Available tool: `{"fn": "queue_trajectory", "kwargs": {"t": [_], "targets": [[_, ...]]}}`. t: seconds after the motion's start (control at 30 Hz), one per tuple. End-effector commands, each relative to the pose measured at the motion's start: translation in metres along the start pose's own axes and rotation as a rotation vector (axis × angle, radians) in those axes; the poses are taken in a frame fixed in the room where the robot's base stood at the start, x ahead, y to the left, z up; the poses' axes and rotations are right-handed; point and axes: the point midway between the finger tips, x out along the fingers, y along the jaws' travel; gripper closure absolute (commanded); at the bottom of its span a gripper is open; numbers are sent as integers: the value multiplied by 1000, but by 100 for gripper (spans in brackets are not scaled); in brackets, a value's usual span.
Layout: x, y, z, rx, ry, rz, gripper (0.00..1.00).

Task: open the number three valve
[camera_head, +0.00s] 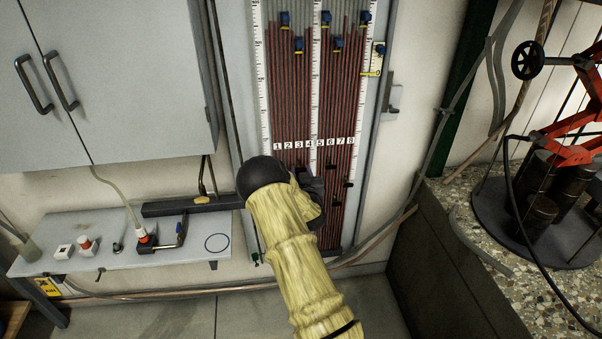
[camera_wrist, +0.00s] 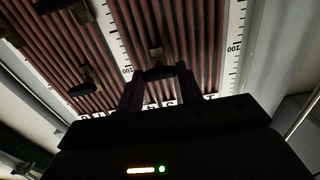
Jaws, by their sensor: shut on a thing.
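The tube panel (camera_head: 315,100) stands upright in the head view, with reddish-brown tubes and a white strip of numbers 1 to 8 (camera_head: 313,143). Small black valves (camera_head: 348,184) sit on the tubes below the strip. My gripper (camera_head: 305,177) is at the panel below the lower numbers, and my arm hides the valves behind it. In the wrist view, the fingers of my gripper (camera_wrist: 160,88) are shut on a black valve (camera_wrist: 157,73), one finger on each side. The numbers there are mostly hidden, so I cannot read which tube it belongs to.
Other black valves (camera_wrist: 86,86) lie close beside my fingers. A grey shelf (camera_head: 190,240) with switches and a grey cabinet (camera_head: 110,80) stand to the left. A stone-topped bench (camera_head: 480,260) with a red jack (camera_head: 570,125) is at right.

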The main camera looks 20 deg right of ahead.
Motion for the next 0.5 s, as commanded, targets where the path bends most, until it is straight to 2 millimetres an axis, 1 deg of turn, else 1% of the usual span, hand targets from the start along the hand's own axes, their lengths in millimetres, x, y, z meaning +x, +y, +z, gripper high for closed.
{"fn": "queue_trajectory", "kwargs": {"t": [0.27,0.5], "targets": [[0,0,1,-32,0,0,86],[0,-1,2,-137,2,0,86]]}}
